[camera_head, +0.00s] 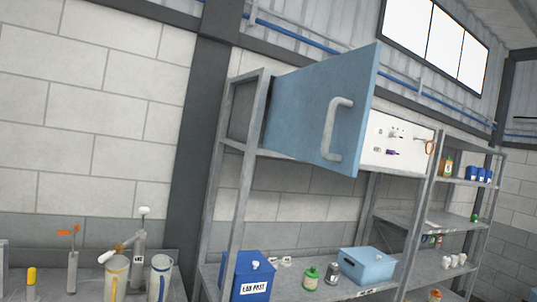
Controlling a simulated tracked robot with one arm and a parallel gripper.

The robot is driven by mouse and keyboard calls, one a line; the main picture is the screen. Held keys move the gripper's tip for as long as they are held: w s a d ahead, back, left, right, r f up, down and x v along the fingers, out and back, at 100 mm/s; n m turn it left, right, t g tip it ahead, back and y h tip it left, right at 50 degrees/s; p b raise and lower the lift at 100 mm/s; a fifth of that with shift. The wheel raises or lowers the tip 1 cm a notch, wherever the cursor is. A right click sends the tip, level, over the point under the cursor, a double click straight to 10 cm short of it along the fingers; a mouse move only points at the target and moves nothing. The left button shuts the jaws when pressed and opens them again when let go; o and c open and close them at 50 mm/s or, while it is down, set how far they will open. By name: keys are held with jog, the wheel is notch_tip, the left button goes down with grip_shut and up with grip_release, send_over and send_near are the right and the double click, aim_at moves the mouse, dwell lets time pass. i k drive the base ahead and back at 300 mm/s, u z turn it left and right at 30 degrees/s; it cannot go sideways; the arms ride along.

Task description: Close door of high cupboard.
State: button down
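The high cupboard's blue door (310,110) stands open in the head view, swung out from the upper part of a grey metal rack. Its pale grey handle (336,130) is on the face turned to me, near the free right edge. To the right of the door a white panel (392,143) with small fittings shows. Part of the cupboard's inside is hidden behind the door. My gripper is not in the frame.
The rack's grey uprights (234,185) flank the door. Below, a shelf holds a blue labelled box (249,276), a green bottle (311,278) and a light blue bin (367,265). At lower left, jugs (114,278) and pumps stand on a bench. A dark column (197,130) rises left of the rack.

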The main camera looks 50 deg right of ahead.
aim_at(319, 112)
jog(key=z, duration=0.25)
jog(key=i, duration=1.2)
jog(key=z, duration=0.8)
